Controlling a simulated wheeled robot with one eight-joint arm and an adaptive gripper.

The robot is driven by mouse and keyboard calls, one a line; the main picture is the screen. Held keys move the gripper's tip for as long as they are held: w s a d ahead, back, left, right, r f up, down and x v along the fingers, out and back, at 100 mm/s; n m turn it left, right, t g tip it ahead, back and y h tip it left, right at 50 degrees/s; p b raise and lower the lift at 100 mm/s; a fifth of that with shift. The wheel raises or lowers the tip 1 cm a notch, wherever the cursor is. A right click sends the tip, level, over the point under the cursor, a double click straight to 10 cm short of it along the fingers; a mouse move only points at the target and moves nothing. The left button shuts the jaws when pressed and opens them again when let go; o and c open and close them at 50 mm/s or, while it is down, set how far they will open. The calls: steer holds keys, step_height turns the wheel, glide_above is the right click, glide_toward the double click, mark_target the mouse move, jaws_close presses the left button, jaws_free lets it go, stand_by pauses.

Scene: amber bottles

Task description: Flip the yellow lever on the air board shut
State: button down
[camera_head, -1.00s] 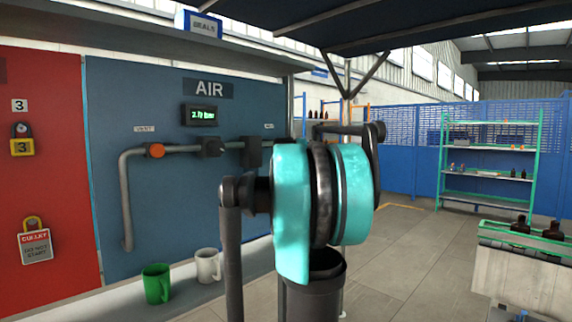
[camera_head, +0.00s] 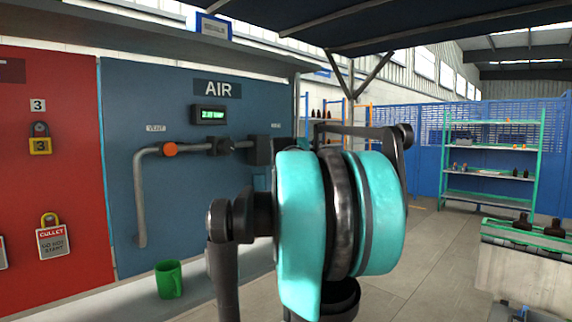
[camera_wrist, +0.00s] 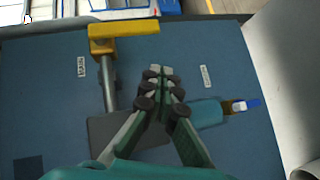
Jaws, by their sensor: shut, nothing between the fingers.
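The blue air board (camera_head: 180,90) stands at the left in the head view, with a grey pipe, an orange knob (camera_head: 169,149) and a small green-lit display. The yellow lever (camera_wrist: 123,38) is at the top of the wrist view, lying across the end of a grey pipe stub (camera_wrist: 108,82). I do not see it in the head view. My gripper (camera_wrist: 158,74) is shut and empty. Its tips appear below and right of the lever, apart from it in the picture. The depth between them is unclear. My arm hides the board's right part in the head view.
A dark grey block (camera_wrist: 125,132) sits behind my fingers. A teal cylinder with a blue and white end (camera_wrist: 235,106) is right of them. A green mug (camera_head: 168,280) stands on the ledge below the board. A red lockout panel (camera_head: 45,180) is left of the board.

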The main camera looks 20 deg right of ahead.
steer(key=shift+f+v, duration=0.2)
steer(key=shift+v, duration=0.65)
steer(key=shift+f+v, duration=0.2)
steer(key=shift+v, duration=0.65)
steer(key=shift+f+v, duration=0.2)
steer(key=shift+v, duration=0.6)
steer(key=shift+a, duration=0.15)
steer(key=s+a+f+m+g+y, duration=0.1)
steer(key=s+a+f+m+g, duration=0.2)
steer(key=f, duration=0.6)
steer(key=s+a+f+y, duration=0.1)
steer(key=s+a+f, duration=0.1)
steer(key=a+f, duration=0.5)
steer(key=s+a+f+m+g+y, duration=0.1)
steer(key=s+a+f+m+g, duration=0.15)
steer(key=f, duration=0.95)
steer(key=s+a+f+m+g+y, duration=0.1)
steer(key=s+a+f, duration=0.4)
steer(key=s+f, duration=0.6)
steer(key=s+a+f+m+g+y, duration=0.2)
steer(key=s+a+f+m+g, duration=0.1)
steer(key=s+f, duration=0.8)
steer(key=shift+a+m, duration=0.45)
steer(key=shift+a, duration=0.7)
